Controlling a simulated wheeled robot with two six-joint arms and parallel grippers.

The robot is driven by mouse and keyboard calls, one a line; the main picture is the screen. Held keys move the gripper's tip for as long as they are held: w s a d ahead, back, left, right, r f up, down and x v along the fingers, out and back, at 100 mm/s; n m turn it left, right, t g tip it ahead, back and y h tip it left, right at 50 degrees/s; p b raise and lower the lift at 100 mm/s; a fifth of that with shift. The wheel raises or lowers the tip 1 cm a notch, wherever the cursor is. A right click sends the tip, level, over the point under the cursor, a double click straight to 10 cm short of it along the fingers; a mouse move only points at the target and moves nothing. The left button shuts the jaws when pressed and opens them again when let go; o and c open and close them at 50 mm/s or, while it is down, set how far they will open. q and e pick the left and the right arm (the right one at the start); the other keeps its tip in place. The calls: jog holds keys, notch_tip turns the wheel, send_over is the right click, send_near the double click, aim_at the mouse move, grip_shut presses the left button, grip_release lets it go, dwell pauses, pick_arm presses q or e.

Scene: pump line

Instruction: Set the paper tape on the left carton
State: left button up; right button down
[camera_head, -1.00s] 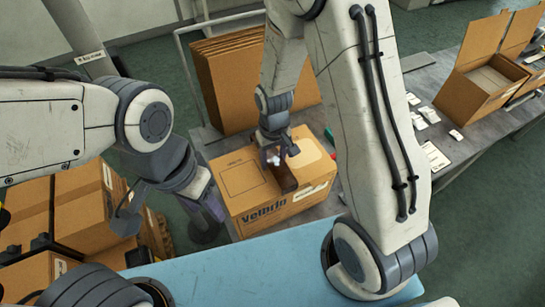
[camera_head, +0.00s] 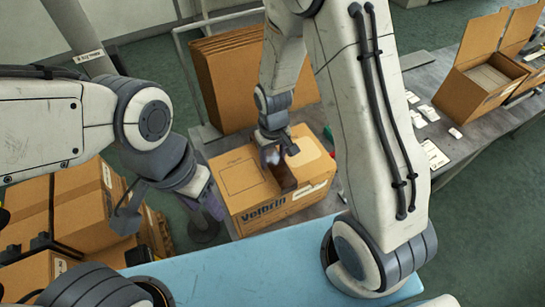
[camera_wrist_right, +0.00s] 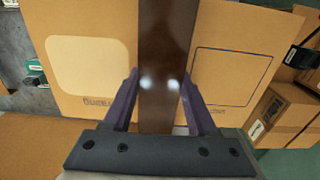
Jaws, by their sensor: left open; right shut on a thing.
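A closed brown carton (camera_head: 262,208) with printed lettering stands on the grey bench. My right gripper (camera_head: 277,152) is over its top, shut on a dark brown piece, which I take to be the paper tape (camera_head: 281,176). In the right wrist view the brown piece (camera_wrist_right: 165,65) runs between the two purple fingers of the gripper (camera_wrist_right: 160,100), with the carton top (camera_wrist_right: 105,25) behind it. I cannot tell whether the piece touches the carton. My left gripper (camera_head: 213,207) hangs left of the carton, open and partly hidden by its own wrist.
Flat cardboard sheets (camera_head: 225,80) stand upright behind the carton. An open carton (camera_head: 480,75) sits on the bench at the right, near small papers (camera_head: 433,155). Stacked cartons (camera_head: 75,205) stand at the lower left. A light blue surface (camera_head: 240,275) is in front.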

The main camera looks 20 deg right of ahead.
jog(key=shift+f, duration=0.3)
jog(key=shift+s+f+b, duration=0.2)
jog(key=shift+f+b, duration=0.15)
jog(key=shift+b, duration=0.15)
jog(key=shift+c, duration=0.6)
grip_release()
jog(key=c, duration=0.3)
jog(key=shift+o, duration=0.6)
jog(key=shift+w+r+p, duration=0.1)
jog(key=shift+r+p, duration=0.45)
jog(key=shift+p, duration=0.05)
jog(key=shift+o, duration=0.9)
jog(key=shift+r, duration=0.3)
jog(key=shift+w+r+p, duration=0.1)
jog(key=shift+r+p, duration=2.45)
jog(key=shift+r, duration=0.25)
